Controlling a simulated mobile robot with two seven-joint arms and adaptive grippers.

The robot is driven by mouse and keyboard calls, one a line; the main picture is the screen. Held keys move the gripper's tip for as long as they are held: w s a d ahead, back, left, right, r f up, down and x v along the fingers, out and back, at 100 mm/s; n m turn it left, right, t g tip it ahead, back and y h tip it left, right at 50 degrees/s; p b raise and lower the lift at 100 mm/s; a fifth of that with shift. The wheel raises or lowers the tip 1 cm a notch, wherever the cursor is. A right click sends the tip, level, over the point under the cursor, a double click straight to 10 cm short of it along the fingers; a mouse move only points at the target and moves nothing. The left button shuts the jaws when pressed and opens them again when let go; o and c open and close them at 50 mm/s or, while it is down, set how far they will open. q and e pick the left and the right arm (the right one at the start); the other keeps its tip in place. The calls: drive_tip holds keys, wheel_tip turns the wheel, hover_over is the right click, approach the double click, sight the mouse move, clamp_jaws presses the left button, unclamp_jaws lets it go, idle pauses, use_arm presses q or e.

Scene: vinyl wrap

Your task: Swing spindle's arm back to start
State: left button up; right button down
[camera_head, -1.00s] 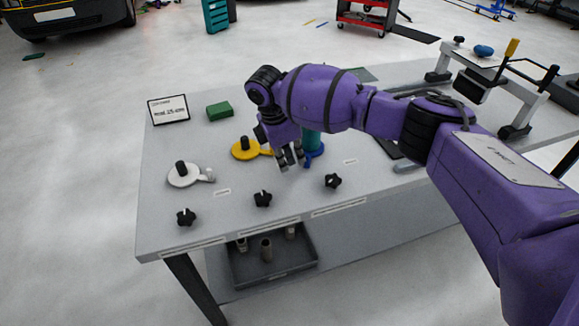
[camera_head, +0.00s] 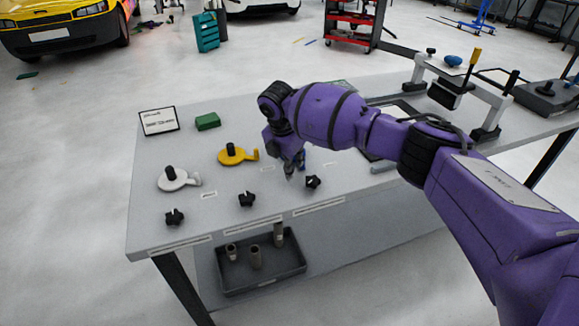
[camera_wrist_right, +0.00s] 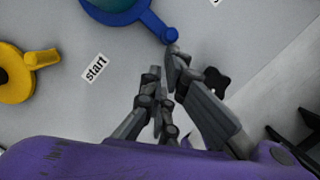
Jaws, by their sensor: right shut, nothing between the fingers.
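The blue spindle (camera_head: 303,161) is mostly hidden behind my right gripper in the head view. In the right wrist view its blue arm (camera_wrist_right: 152,20) reaches down and right from the round base, with a teal cylinder (camera_wrist_right: 113,4) on top. A white "start" label (camera_wrist_right: 95,68) lies left of the arm; it also shows in the head view (camera_head: 267,169). My right gripper (camera_wrist_right: 164,62) is shut and empty, its fingertips at the blue arm's free end. I cannot tell whether they touch it. My left gripper is out of view.
A yellow spindle (camera_head: 232,156) and a white spindle (camera_head: 172,180) stand to the left. Black knobs (camera_head: 313,182) line the table's front edge. A green block (camera_head: 208,121) and a sign (camera_head: 159,121) are at the back left. A grey tray (camera_head: 262,283) sits below.

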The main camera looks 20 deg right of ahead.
drive_tip(key=shift+s+d+r+n+p, duration=0.15)
drive_tip(key=shift+d+n+p, duration=0.2)
drive_tip(key=shift+d+n, duration=0.6)
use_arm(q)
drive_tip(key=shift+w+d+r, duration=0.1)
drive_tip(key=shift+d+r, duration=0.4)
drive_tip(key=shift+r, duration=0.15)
use_arm(e)
drive_tip(key=shift+d, duration=0.55)
drive_tip(key=shift+s+d, duration=0.1)
drive_tip(key=shift+d, duration=0.05)
